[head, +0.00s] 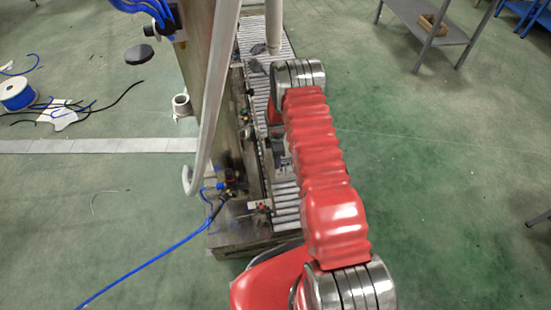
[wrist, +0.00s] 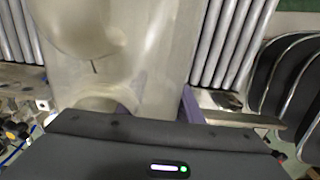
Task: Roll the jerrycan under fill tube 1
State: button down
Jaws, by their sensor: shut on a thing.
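A pale, translucent jerrycan (wrist: 165,60) fills the middle of the wrist view, very close, with rollers on both sides of it. My gripper (wrist: 157,106) is shut on it, with purplish finger parts at its near edge; the exact contact is partly hidden by the dark gripper body. A rounded pale bulge shows at upper left, and I cannot tell what part it is. In the head view my red arm hides the jerrycan. Two grey tubes show there: one upright (head: 274,22) over the rollers and one long bent tube (head: 214,95) nearer. I cannot tell which is fill tube 1.
The roller conveyor (head: 287,207) runs away beside a metal machine post (head: 200,70). A blue hose (head: 140,268) crosses the floor at left. A cable spool (head: 17,93) and loose cables lie further left. A grey shelf table (head: 432,22) stands at back right.

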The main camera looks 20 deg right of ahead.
jog(key=shift+s+f, duration=0.1)
jog(key=shift+s, duration=0.1)
jog(key=c, duration=1.2)
grip_release()
jog(key=shift+o, duration=0.2)
jog(key=shift+w, duration=0.1)
notch_tip(320, 180, up, 14)
jog(key=shift+f, duration=0.15)
